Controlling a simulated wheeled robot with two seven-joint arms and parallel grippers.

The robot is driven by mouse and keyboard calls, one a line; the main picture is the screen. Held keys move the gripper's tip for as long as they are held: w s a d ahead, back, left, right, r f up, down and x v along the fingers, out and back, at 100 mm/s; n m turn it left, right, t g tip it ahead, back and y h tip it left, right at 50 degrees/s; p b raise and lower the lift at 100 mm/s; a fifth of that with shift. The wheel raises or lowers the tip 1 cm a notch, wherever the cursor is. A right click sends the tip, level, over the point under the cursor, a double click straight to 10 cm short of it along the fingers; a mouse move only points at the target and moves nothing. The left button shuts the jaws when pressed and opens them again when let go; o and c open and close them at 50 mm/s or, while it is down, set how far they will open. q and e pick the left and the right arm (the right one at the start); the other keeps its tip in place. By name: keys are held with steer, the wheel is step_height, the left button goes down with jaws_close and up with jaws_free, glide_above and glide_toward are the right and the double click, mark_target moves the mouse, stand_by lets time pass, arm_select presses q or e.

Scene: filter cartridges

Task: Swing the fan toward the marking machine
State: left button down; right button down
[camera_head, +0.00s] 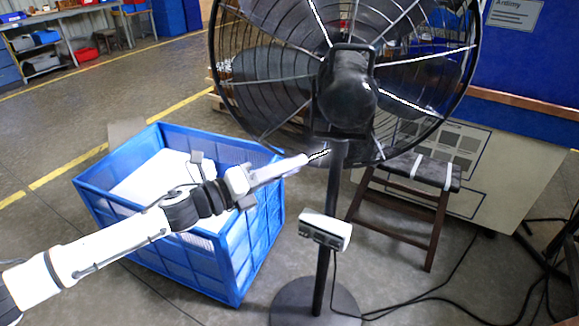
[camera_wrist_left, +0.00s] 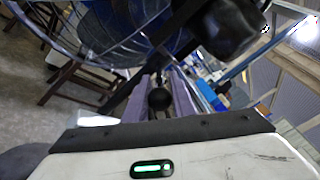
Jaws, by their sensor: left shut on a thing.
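The fan (camera_head: 347,90) is a large black pedestal fan, its round wire cage filling the top of the head view with the motor housing toward me. Its dark pole (camera_head: 334,190) rises from a round base (camera_head: 315,302). My left gripper (camera_head: 318,156) reaches in from the left, just beneath the motor housing beside the top of the pole. In the left wrist view, my left gripper (camera_wrist_left: 160,92) is shut on a black rounded knob (camera_wrist_left: 158,99) of the fan. The cage (camera_wrist_left: 110,30) and housing (camera_wrist_left: 222,25) show beyond. I cannot make out a marking machine.
A blue crate (camera_head: 215,265) with white contents stands under my left arm. A white control box (camera_head: 325,230) is on the pole. A dark wooden stool (camera_head: 405,205) stands behind the fan to the right. Cables (camera_head: 440,298) trail over the floor at right.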

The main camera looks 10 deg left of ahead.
arm_select(q)
steer(key=shift+w+a+r, duration=0.15)
steer(key=shift+r, duration=0.05)
steer(key=c, duration=1.5)
jaws_free()
steer(key=shift+f, duration=0.1)
steer(key=shift+s+a+f, duration=0.15)
steer(key=shift+s+a, duration=0.1)
steer(key=shift+s, duration=0.15)
steer(key=shift+b+v, duration=0.65)
steer(key=shift+v, duration=4.05)
steer(key=shift+c, duration=0.2)
